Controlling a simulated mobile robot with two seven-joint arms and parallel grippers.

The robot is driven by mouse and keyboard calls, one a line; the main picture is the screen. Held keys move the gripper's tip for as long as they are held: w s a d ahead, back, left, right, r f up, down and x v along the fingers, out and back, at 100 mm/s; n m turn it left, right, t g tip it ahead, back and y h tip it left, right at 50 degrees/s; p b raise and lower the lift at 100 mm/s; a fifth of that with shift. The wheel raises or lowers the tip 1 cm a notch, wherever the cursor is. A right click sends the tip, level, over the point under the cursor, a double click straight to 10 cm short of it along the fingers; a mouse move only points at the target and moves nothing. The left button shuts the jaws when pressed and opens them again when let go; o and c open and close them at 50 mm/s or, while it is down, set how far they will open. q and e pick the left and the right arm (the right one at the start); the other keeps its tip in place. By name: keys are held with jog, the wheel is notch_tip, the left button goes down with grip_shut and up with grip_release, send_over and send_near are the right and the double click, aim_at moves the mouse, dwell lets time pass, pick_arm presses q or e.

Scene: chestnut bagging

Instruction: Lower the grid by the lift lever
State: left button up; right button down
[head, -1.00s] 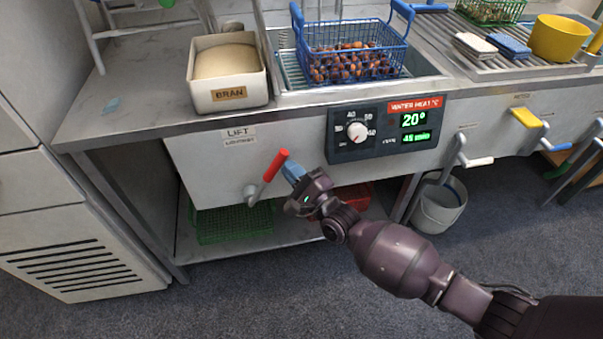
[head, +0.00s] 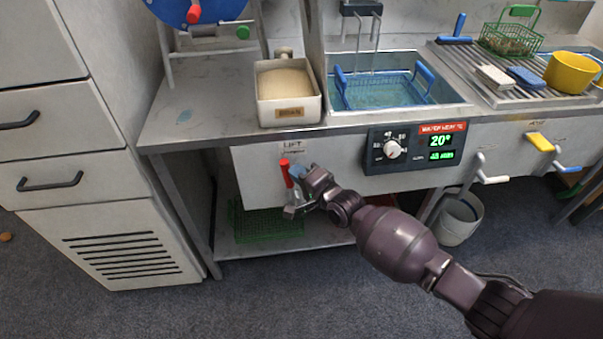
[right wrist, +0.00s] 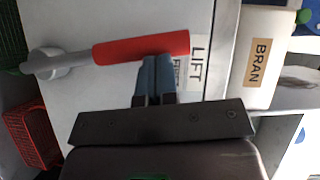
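The lift lever with its red handle (head: 286,173) is on the front panel under the "LIFT" label (head: 292,146). It stands nearly upright, tilted slightly left. My right gripper (head: 300,172) is just right of the handle. In the right wrist view its blue fingers (right wrist: 155,78) are together, their tips against or very near the side of the red handle (right wrist: 140,47), not around it. The blue grid basket (head: 340,82) sits low in the water basin (head: 450,98), with its handles above the rim. No chestnuts can be made out in it. My left gripper is out of view.
A bran box (head: 289,107) stands on the counter left of the basin. The heater panel (head: 415,147) is right of the lever. Other levers with white (head: 494,180) and yellow (head: 540,142) handles are farther right. A green crate (head: 268,222) is on the shelf below.

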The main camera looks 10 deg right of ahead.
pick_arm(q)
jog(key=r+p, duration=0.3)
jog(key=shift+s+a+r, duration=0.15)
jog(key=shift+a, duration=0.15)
pick_arm(e)
jog(key=a+f+n+g+h, duration=0.2)
jog(key=a+f+n+h, duration=0.1)
jog(key=a, duration=0.7)
jog(key=shift+n, duration=0.6)
jog(key=shift+a, duration=0.1)
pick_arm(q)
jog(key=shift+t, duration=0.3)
